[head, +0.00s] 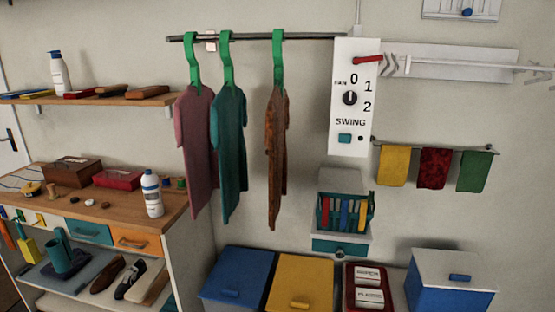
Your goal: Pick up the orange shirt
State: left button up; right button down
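The orange shirt (276,150) hangs from a green hanger (279,58) on a dark wall rod (255,37). It is turned nearly edge-on and looks brownish orange. A teal shirt (228,150) and a pink shirt (195,150) hang to its left on green hangers of their own. A gap separates the orange shirt from the teal one. Neither of my grippers shows in the head view.
A white switch panel (350,125) with a dial is right of the orange shirt. Blue (238,270) and yellow (300,280) lidded bins stand below. A wooden-topped shelf unit (100,200) with a white bottle (152,195) stands at left. Coloured cloths (433,168) hang at right.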

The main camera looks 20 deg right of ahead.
aim_at(276, 116)
jog(key=i+j+z, duration=0.15)
jog(key=z, duration=0.3)
jog(key=i+j+z, duration=0.15)
jog(key=j+z, duration=0.3)
jog(key=l, duration=0.1)
